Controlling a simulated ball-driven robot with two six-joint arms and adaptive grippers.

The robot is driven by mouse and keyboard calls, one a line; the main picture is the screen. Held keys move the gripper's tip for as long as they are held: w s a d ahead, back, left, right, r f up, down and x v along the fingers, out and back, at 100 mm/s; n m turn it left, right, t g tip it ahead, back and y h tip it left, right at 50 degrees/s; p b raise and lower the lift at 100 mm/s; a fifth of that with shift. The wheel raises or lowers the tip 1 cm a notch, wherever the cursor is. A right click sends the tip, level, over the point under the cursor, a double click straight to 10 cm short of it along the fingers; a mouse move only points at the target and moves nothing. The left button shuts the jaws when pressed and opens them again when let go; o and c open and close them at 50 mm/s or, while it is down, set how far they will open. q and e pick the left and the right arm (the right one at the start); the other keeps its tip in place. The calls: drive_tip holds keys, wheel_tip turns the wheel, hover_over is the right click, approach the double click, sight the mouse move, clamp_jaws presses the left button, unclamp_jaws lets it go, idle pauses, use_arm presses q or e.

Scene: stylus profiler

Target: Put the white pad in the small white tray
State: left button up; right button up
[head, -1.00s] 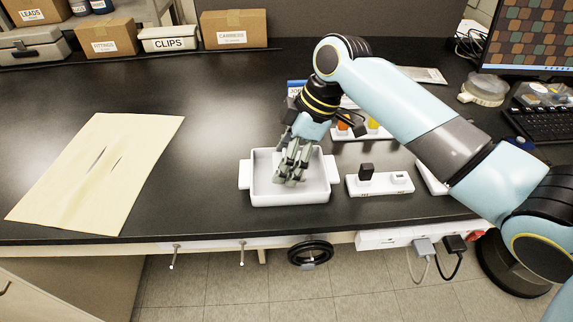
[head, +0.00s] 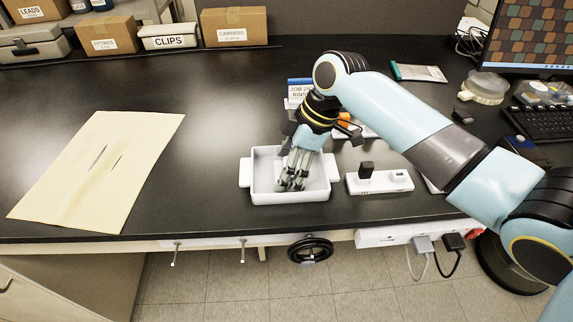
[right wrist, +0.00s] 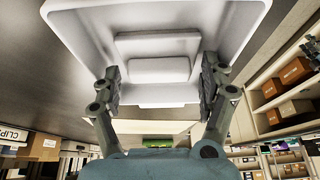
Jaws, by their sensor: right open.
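The small white tray (head: 258,197) with two side handles stands near the front edge of the black bench. It fills the upper part of the right wrist view (right wrist: 65,30). My right gripper (head: 291,186) points down into the tray. In the right wrist view its fingers (right wrist: 160,80) are apart. A white rounded block, seemingly the white pad (right wrist: 160,70), shows between them inside the tray, with gaps to both fingers. Whether it lies flat on the tray floor is hard to tell. In the head view the fingers cover that spot. My left gripper is not in view.
A white holder (head: 390,184) with a black piece stands just right of the tray. A cream sheet (head: 95,170) lies at left, with clear bench between. Labelled boxes (head: 235,27) line the back. A monitor (head: 530,35) and keyboard (head: 548,118) are at right.

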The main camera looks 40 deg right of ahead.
drive_tip(key=b+v, duration=0.1)
drive_tip(key=v, duration=1.1)
drive_tip(key=shift+f, duration=0.1)
